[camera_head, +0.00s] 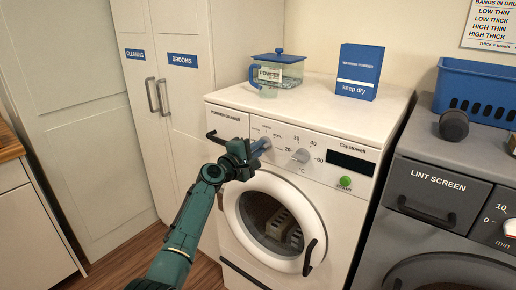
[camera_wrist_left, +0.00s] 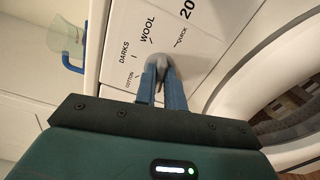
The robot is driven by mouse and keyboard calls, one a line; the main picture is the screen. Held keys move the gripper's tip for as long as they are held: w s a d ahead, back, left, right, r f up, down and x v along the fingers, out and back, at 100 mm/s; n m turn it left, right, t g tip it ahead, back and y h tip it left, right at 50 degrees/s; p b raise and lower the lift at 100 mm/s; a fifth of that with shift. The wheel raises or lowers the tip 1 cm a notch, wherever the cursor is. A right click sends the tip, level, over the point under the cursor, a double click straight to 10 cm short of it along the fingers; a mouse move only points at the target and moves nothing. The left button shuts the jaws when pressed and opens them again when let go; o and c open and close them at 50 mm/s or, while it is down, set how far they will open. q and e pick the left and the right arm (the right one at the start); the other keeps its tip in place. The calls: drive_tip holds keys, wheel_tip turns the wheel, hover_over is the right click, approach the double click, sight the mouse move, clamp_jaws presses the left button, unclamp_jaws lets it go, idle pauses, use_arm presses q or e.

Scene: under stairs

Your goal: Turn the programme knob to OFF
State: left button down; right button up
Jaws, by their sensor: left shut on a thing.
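The white washing machine (camera_head: 320,135) has a control panel on its upper front. My left gripper (camera_head: 262,146) reaches the panel from the left and is shut on the grey programme knob, which it mostly hides in the head view. In the left wrist view the programme knob (camera_wrist_left: 159,66) sits between the blue fingers of the left gripper (camera_wrist_left: 161,74). The labels COTTON, DARKS, WOOL and QUICK show around it; I see no OFF label, and I cannot tell where the knob points. My right gripper is not in view.
A second grey knob (camera_head: 301,156) with temperature numbers and a green START button (camera_head: 345,182) are to the right. The door handle (camera_head: 310,257) sticks out below. The powder tub (camera_head: 277,72) and blue box (camera_head: 359,72) stand on top. A dark dryer (camera_head: 432,165) adjoins right.

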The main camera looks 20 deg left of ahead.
use_arm(q)
drive_tip(key=c, duration=1.5)
unclamp_jaws()
drive_tip(key=shift+s, duration=0.1)
drive_tip(key=p+v, duration=0.1)
drive_tip(key=v, duration=1.2)
drive_tip(key=s+d+f+m+g+y, duration=0.1)
drive_tip(key=s+d+f+m+g, duration=0.1)
drive_tip(key=s+f+m, duration=0.35)
drive_tip(key=s+d+f+m+g+y, duration=0.1)
drive_tip(key=s+d+f+m+g, duration=0.15)
drive_tip(key=s+f, duration=0.65)
drive_tip(key=s+d+f+m, duration=0.2)
drive_tip(key=s+f+m, duration=0.1)
drive_tip(key=s, duration=0.2)
drive_tip(key=s+d+f+m+g+p, duration=0.1)
drive_tip(key=s+d+f+m, duration=0.1)
drive_tip(key=s, duration=0.4)
drive_tip(key=s+d+f+m+g, duration=0.1)
drive_tip(key=s+d+f+m, duration=0.2)
drive_tip(key=s+f+m, duration=0.1)
drive_tip(key=shift+s+f+m+y+p, duration=0.1)
drive_tip(key=shift+s+m+y+p, duration=0.3)
drive_tip(key=shift+s+m, duration=0.6)
